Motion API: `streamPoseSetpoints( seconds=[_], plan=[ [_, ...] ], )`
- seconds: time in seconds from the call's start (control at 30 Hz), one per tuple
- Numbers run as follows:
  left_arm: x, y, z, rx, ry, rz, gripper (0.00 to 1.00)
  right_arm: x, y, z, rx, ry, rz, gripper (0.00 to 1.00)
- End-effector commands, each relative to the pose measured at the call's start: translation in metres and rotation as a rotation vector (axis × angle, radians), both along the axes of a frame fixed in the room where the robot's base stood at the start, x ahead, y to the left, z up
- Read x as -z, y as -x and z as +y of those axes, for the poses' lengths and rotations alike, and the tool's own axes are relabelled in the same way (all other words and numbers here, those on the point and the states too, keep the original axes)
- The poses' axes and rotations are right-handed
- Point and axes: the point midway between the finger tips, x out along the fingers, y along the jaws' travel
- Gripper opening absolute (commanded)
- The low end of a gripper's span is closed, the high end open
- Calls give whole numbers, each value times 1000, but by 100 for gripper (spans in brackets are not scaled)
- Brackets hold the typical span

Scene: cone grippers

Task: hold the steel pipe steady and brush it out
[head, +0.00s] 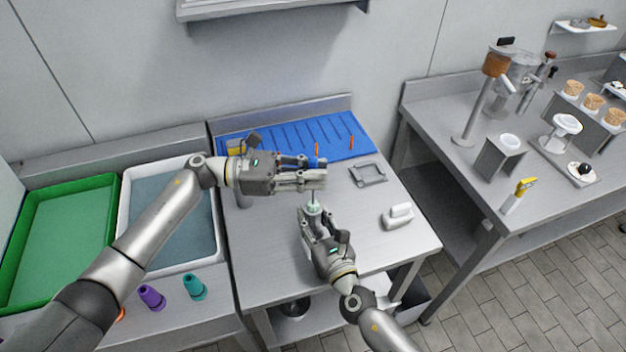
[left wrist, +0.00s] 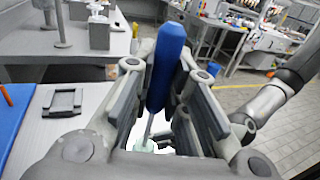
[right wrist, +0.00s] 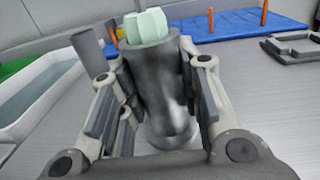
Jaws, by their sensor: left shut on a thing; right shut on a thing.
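My left gripper (head: 304,180) is shut on the blue handle (left wrist: 167,68) of a brush, whose end also shows in the head view (head: 317,162). A thin rod runs from the handle to a pale green brush head (head: 313,208). My right gripper (head: 315,220) is shut on the grey steel pipe (right wrist: 152,95), which stands about upright in the right wrist view. The brush head (right wrist: 146,27) sits at the pipe's top mouth. Its lower end is hidden by the rim, so I cannot tell how deep it reaches. The left gripper is above the right one.
A blue ribbed mat (head: 270,138) with orange pegs lies at the back of the steel table. A grey frame (head: 368,173) and a white block (head: 398,216) lie to the right. A white water tub (head: 180,265) and green tray (head: 60,245) stand left.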

Motion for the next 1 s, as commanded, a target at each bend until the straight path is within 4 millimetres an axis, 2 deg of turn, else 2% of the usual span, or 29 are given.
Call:
streamPoseSetpoints(
  seconds=[0.13,0.3,0.8,1.0],
  plan=[
    [-12,0,0,1,0,-2,0,0,0,0,0,0,0,4],
    [-14,0,0,0,0,0,0,0,0,0,0,0,1,4],
    [28,0,0,0,0,2,0,0,0,0,0,0,0,4],
    [35,0,0,0,0,0,0,0,0,0,0,0,0,4]
  ],
)
